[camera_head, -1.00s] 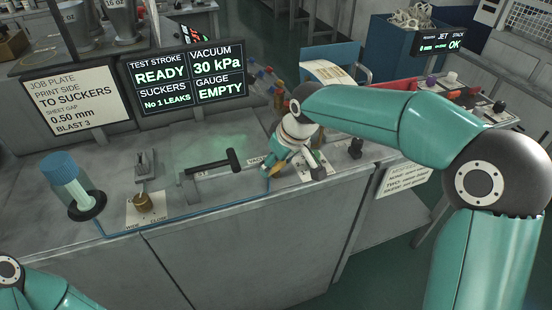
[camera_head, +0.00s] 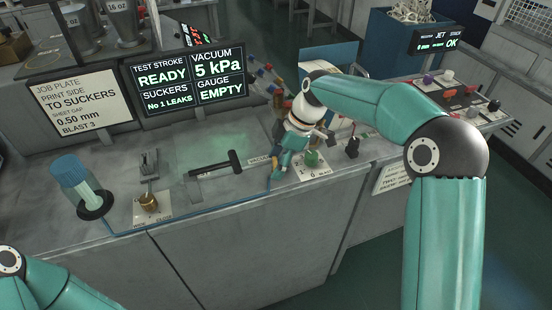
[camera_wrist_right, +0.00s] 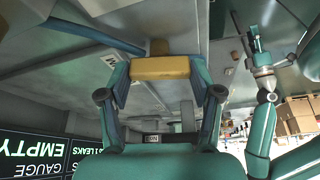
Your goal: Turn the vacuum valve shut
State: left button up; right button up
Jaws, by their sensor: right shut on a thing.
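My right gripper (camera_head: 277,172) is on the bench top, right of the black T-handle. In the right wrist view its two fingers (camera_wrist_right: 158,72) are closed on the ends of a yellow block-shaped handle (camera_wrist_right: 160,68), which I take to be the vacuum valve's. The gripper and wrist largely hide the valve in the head view. The status screen (camera_head: 190,78) reads vacuum 5 kPa, gauge empty. My left arm enters at the lower left of the head view, its gripper out of frame. An arm with a gripper (camera_wrist_right: 246,40), apparently my left, shows small in the wrist view.
A black T-handle (camera_head: 215,166) and a brass knob (camera_head: 148,202) stand left of the gripper. A blue-capped cylinder (camera_head: 78,187) is at the left. Blue tubing runs along the bench front.

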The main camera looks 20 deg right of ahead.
jog(key=shift+w+d+r+n+g+p, duration=0.1)
jog(key=shift+n+g+p, duration=0.2)
jog(key=shift+n, duration=0.4)
jog(key=shift+w+n+g+p, duration=0.1)
jog(key=shift+n+g+p, duration=0.15)
jog(key=shift+n, duration=0.45)
jog(key=o, duration=1.1)
jog(key=shift+o, duration=0.2)
jog(key=shift+s, duration=0.1)
jog(key=v, duration=1.1)
jog(key=shift+d+r, duration=0.2)
jog(key=shift+r, duration=0.15)
jog(key=shift+f, duration=0.1)
